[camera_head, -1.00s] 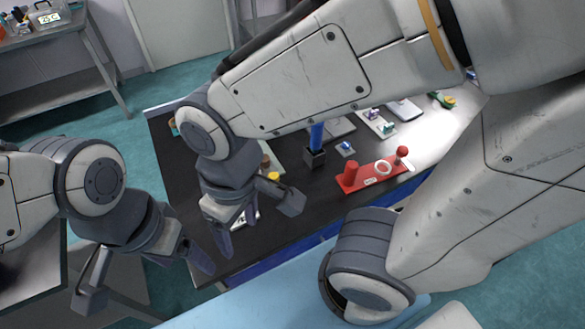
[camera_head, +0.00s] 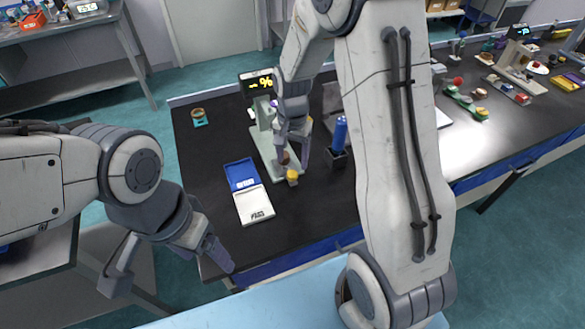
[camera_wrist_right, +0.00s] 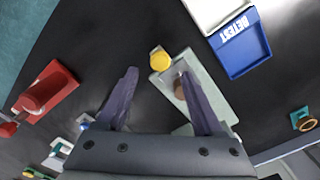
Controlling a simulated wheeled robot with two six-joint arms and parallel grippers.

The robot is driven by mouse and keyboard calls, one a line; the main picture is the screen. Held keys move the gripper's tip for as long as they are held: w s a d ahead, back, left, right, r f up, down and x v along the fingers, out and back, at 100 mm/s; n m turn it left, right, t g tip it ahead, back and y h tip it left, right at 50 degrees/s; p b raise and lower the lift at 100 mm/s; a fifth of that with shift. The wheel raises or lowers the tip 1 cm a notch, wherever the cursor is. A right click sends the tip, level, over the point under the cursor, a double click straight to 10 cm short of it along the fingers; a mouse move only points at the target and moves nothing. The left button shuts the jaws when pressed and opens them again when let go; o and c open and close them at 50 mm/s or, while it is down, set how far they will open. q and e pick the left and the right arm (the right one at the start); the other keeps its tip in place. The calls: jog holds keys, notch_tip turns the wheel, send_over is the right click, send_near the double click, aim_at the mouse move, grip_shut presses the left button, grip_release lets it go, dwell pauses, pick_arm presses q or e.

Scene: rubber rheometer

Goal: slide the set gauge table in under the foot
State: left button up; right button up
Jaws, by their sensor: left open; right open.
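The gauge with a lit display (camera_head: 258,83) stands near the back of the black bench. Its pale green base (camera_head: 264,155) extends toward the front, with a yellow knob (camera_head: 292,177) at the near end and a brown round piece (camera_head: 285,158) just behind. My right gripper (camera_head: 294,156) is open over this base. In the right wrist view the open fingers (camera_wrist_right: 158,78) point toward the base (camera_wrist_right: 213,90), the brown piece (camera_wrist_right: 181,86) and the yellow knob (camera_wrist_right: 160,60). The gauge's foot is not clearly visible. My left gripper (camera_head: 172,262) is open and empty at the bench's left front.
A blue and white RETEST/PASS tray (camera_head: 255,207) lies left of the base. A dark holder with a blue handle (camera_head: 340,135) stands close on the right. A small teal stand (camera_head: 199,117) is at the back left. In the wrist view a red rack (camera_wrist_right: 45,90) shows.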

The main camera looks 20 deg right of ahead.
aim_at(292, 173)
jog(key=shift+f, duration=2.6)
grip_shut()
